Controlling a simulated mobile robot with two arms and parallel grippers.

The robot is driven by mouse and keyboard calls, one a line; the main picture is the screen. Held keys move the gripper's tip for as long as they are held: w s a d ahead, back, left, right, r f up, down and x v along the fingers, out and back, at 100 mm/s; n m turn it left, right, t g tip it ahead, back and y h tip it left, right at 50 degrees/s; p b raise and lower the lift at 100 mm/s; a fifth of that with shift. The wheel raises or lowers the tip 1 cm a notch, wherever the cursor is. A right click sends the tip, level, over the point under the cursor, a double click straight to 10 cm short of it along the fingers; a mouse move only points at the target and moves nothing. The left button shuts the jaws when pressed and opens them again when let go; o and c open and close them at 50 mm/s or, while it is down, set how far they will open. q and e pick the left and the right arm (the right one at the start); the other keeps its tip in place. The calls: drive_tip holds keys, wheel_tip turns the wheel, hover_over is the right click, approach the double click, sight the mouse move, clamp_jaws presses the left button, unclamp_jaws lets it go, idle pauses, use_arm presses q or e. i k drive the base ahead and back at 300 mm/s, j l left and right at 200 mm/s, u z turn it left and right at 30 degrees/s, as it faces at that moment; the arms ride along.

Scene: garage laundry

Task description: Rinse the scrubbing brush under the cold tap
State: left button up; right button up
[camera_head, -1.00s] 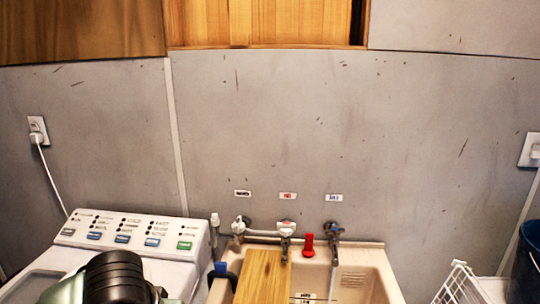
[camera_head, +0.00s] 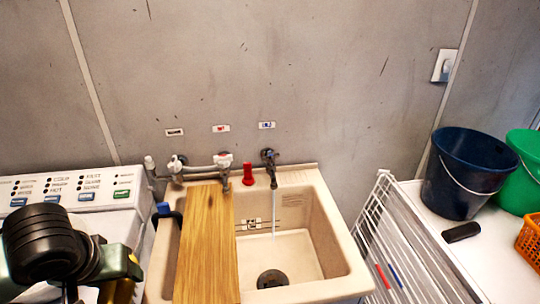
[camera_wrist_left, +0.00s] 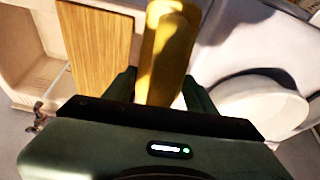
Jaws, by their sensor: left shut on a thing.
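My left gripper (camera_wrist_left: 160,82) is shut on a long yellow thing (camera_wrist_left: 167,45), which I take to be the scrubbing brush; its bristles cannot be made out. In the head view, part of the yellow thing (camera_head: 118,291) shows under my wrist at the lower left, near the washing machine and left of the sink. The cold tap (camera_head: 269,156), under a blue-marked label, is running. A thin stream of water (camera_head: 273,215) falls into the open right part of the sink basin (camera_head: 312,262). My right gripper is not in view.
A wooden board (camera_head: 207,250) covers the sink's left part. A white drying rack (camera_head: 405,235) stands right of the sink. A blue bucket (camera_head: 465,180) and black oblong thing (camera_head: 461,232) are farther right.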

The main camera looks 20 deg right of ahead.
sight(271, 158)
drive_tip(key=l+z, duration=0.2)
drive_tip(key=z, duration=0.2)
drive_tip(key=i+l+z, duration=0.1)
drive_tip(key=z, duration=0.35)
drive_tip(key=l+z, duration=0.2)
drive_tip(key=z, duration=0.2)
drive_tip(key=i, duration=0.05)
